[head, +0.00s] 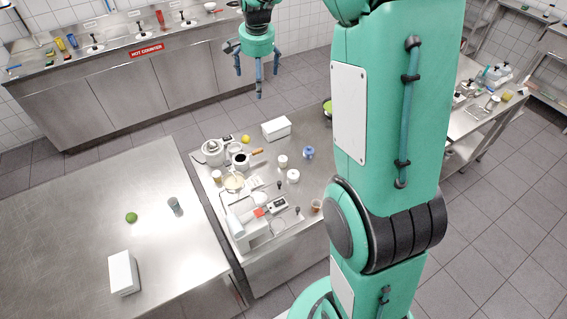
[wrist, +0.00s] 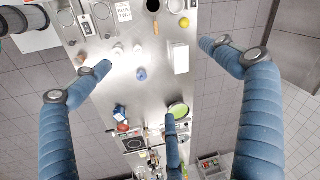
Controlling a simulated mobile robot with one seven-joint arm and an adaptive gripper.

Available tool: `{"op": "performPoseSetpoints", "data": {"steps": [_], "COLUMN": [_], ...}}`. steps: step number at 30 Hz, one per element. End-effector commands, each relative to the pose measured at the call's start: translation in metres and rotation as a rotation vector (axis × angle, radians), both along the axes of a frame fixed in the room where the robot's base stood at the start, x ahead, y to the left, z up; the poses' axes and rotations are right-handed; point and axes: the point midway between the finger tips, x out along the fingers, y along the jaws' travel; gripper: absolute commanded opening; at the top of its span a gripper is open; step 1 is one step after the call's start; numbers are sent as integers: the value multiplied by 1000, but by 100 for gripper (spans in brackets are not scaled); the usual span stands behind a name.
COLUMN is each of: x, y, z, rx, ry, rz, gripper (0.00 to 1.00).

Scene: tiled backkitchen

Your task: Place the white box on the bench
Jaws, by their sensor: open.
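One white box (head: 277,128) lies at the back edge of the cluttered middle steel bench (head: 315,135). It also shows in the wrist view (wrist: 181,57), between my spread fingers and well below them. A second white box (head: 123,272) stands on the left steel bench (head: 60,235), near its front. My gripper (head: 257,78) is open and empty, fingers pointing down, high above the floor gap between the middle bench and the hot counter. Nothing touches its fingers. My arm hides the right part of the middle bench in the head view.
The left bench also holds a green lime (head: 131,217) and a grey cup (head: 175,206), with wide bare steel around them. Pots, jars and a scale crowd the middle bench. The hot counter (head: 150,80) runs along the back wall. A side table (head: 470,120) stands at right.

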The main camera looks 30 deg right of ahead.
Motion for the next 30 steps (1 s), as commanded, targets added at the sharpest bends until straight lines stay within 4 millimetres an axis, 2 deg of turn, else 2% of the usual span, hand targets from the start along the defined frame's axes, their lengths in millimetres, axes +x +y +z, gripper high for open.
{"op": "performPoseSetpoints", "data": {"steps": [3, 12, 21, 30], "x": [-27, -97, -171, -246], "y": [16, 51, 81, 106], "z": [24, 69, 98, 110], "rx": [-14, -54, -97, -146], "ry": [-20, -66, -110, -154], "rz": [61, 221, 378, 533], "gripper": [97, 97, 97, 97]}}
